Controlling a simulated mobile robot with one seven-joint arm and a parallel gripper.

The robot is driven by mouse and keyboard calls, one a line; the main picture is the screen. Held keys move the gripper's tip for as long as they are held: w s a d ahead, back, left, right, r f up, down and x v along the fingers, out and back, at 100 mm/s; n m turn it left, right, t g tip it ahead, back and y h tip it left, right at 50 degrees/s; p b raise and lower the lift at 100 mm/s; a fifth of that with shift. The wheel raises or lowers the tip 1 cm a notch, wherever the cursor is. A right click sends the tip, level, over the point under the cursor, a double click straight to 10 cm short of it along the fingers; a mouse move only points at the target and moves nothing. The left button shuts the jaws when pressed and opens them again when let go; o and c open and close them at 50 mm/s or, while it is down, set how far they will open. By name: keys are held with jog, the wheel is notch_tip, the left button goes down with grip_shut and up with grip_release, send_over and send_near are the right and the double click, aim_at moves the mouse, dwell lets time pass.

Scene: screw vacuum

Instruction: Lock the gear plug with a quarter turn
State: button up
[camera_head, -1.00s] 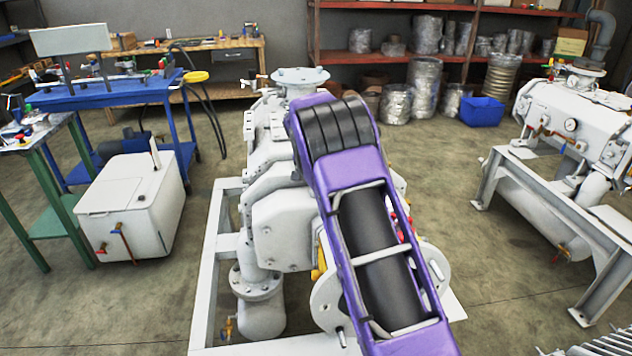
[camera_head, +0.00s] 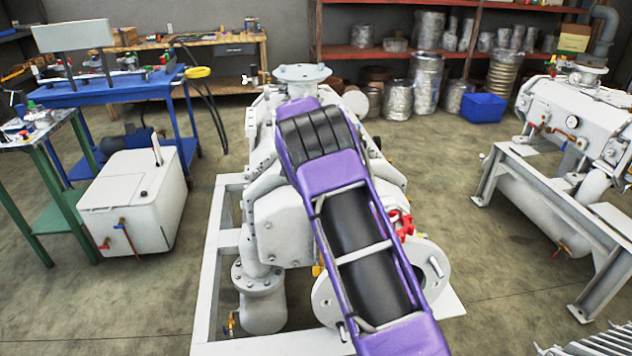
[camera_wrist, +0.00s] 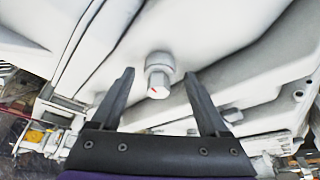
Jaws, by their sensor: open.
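The gear plug (camera_wrist: 159,75) shows in the wrist view as a white, hex-headed plug with a short red mark on its end face, sticking out of the white pump housing. My gripper (camera_wrist: 158,82) is open, with its two dark fingers apart to the left and right of the plug. The plug lies between the fingertips in the picture; I cannot tell how deep the fingers reach, and no contact shows. In the head view my purple arm covers the middle of the white vacuum pump (camera_head: 284,232) and hides the plug and the gripper.
A red valve handle (camera_head: 402,224) and a round flange (camera_head: 432,268) sit at the pump's right side. A white tank (camera_head: 132,200) and a blue cart (camera_head: 110,93) stand left. A second pump (camera_head: 575,122) on a frame stands right. Floor between them is clear.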

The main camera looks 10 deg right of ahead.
jog(key=shift+r, duration=0.15)
jog(key=shift+r, duration=0.25)
jog(key=p+v, duration=0.1)
jog(key=v, duration=1.5)
jog(key=shift+s+a+r+p, duration=0.2)
jog(key=shift+s+r+p, duration=0.1)
jog(key=shift+p, duration=0.1)
jog(key=shift+o, duration=0.3)
jog(key=w+d+m+y+p, duration=0.1)
jog(key=d+m+y+p, duration=0.6)
jog(key=d+m, duration=0.55)
jog(key=shift+m+g, duration=0.3)
jog(key=shift+m, duration=0.55)
jog(key=x, duration=0.6)
jog(key=a+x, duration=0.1)
jog(key=x, duration=0.4)
jog(key=b+x, duration=0.1)
jog(key=x, duration=0.5)
jog(key=shift+w+a, duration=0.15)
jog(key=shift+a, duration=0.3)
